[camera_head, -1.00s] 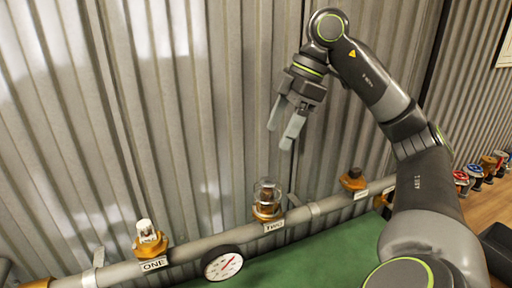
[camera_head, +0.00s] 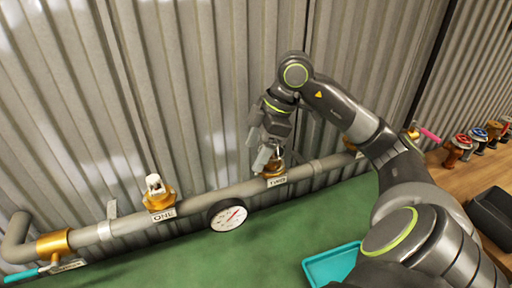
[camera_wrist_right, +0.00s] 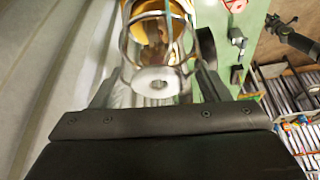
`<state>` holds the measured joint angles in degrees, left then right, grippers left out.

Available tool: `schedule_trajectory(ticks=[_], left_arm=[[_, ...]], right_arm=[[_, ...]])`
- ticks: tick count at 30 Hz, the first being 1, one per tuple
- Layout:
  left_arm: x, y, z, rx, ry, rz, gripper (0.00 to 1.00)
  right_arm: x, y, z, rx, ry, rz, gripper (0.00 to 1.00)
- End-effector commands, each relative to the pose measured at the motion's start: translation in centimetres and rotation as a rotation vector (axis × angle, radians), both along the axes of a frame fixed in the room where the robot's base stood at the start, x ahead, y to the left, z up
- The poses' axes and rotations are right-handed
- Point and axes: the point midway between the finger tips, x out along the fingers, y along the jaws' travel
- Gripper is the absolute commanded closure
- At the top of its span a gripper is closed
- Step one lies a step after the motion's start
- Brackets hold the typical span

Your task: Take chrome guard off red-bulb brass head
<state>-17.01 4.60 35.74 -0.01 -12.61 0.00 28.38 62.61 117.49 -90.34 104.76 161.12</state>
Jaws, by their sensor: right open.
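The chrome guard (camera_wrist_right: 158,45) is a shiny wire cage with a round pale cap, shown close up in the right wrist view. It stands around a brass head (camera_wrist_right: 150,30) on the pipe. In the head view that brass head (camera_head: 274,174) is at the tag TWO, its upper part mostly hidden by my gripper. The bulb's colour is not clear. My right gripper (camera_head: 257,150) is open at this head, with a finger on each side of the guard in the wrist view. I cannot tell whether the fingers touch it. My left gripper is not in view.
A grey pipe (camera_head: 190,205) runs along the corrugated wall, with a white-capped brass head (camera_head: 157,193) at ONE and a round gauge (camera_head: 228,215). A teal tray (camera_head: 330,262) lies on the green surface. Several coloured fittings (camera_head: 480,138) stand on the wooden surface at right.

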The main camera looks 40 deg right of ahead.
Motion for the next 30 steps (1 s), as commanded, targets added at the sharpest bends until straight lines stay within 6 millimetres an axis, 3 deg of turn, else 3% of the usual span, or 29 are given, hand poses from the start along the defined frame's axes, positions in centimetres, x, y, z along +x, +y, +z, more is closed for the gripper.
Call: schedule_trajectory(ticks=[12, 23, 30], left_arm=[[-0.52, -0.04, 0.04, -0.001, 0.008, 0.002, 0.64], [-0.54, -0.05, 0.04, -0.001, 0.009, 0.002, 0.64], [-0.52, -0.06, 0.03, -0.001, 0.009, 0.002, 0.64]], right_arm=[[0.09, 0.22, -0.56, 0.0, 0.0, 0.0, 0.32], [0.09, 0.2, -0.55, 0.0, 0.0, 0.0, 0.79], [0.06, 0.18, -0.58, -0.001, 0.002, -0.001, 0.81]])
